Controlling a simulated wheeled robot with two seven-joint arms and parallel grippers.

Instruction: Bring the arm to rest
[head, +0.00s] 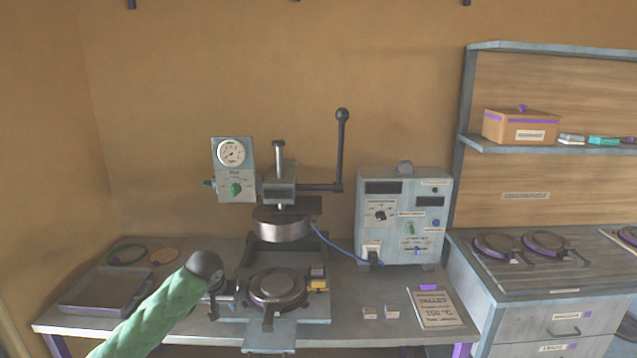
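My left arm in its green sleeve comes in from the lower left and ends in a dark wrist. My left gripper (221,296) is below the wrist, over the table just left of the press base, and partly hidden by the arm. Its fingers are too small and covered to tell open from shut, or whether it touches anything. My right gripper is not in view. The plate press (280,188) stands with its lever (341,150) upright. Its round upper plate (283,227) is raised clear of the round lower mould (277,287).
A control box (405,217) stands right of the press, joined by a blue cable. A grey tray (105,290) lies left of my arm. Two small blocks and a label card (436,309) lie at the front right. A cabinet with round moulds (498,247) adjoins the table.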

